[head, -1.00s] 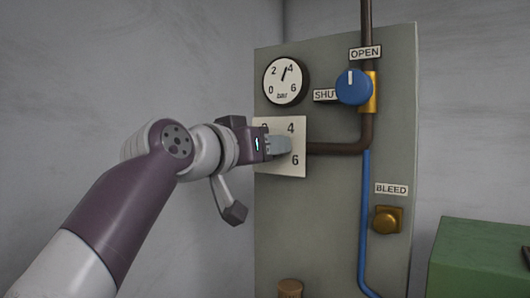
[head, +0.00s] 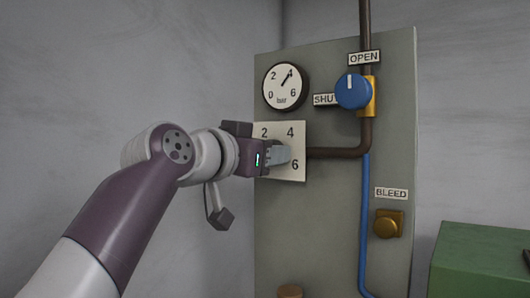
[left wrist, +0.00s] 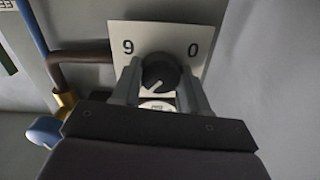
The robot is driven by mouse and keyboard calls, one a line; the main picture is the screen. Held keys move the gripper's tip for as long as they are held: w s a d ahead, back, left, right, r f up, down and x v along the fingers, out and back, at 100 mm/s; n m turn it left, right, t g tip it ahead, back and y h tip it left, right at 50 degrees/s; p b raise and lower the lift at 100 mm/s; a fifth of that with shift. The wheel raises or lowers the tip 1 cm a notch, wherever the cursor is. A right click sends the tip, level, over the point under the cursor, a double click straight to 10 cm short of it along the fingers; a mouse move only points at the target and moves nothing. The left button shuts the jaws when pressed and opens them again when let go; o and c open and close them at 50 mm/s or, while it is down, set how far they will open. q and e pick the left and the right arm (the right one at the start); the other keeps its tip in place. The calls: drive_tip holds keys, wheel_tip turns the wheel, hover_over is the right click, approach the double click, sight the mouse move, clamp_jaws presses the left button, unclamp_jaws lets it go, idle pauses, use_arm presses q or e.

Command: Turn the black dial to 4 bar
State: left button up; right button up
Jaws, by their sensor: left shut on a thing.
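The black dial (left wrist: 160,72) shows in the left wrist view on a white scale plate (left wrist: 205,35), which appears upside down there. My left gripper (left wrist: 160,88) is shut on the dial, one finger on each side. The dial's white mark points to the lower left in that view, toward the side where the 4 is. In the head view the gripper (head: 283,155) hides the dial; the plate (head: 296,172) shows 2, 4 and 6. The round gauge (head: 285,87) above has its needle pointing up and right, about at the 4. My right gripper is not in view.
A blue knob (head: 353,91) sits between OPEN and SHUT labels on the grey panel (head: 320,240). A brown pipe (head: 335,153) runs beside the plate. A brass BLEED valve (head: 387,223) is lower right. A green box (head: 480,260) stands at the right.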

use_arm(q)
drive_tip(key=o, duration=1)
drive_tip(key=shift+w, duration=0.1)
drive_tip(key=shift+o, duration=0.2)
drive_tip(key=b+v, duration=0.3)
drive_tip(key=v, duration=0.9)
drive_tip(key=shift+s+b, duration=0.35)
drive_tip(key=shift+b, duration=0.05)
drive_tip(key=shift+a, duration=0.15)
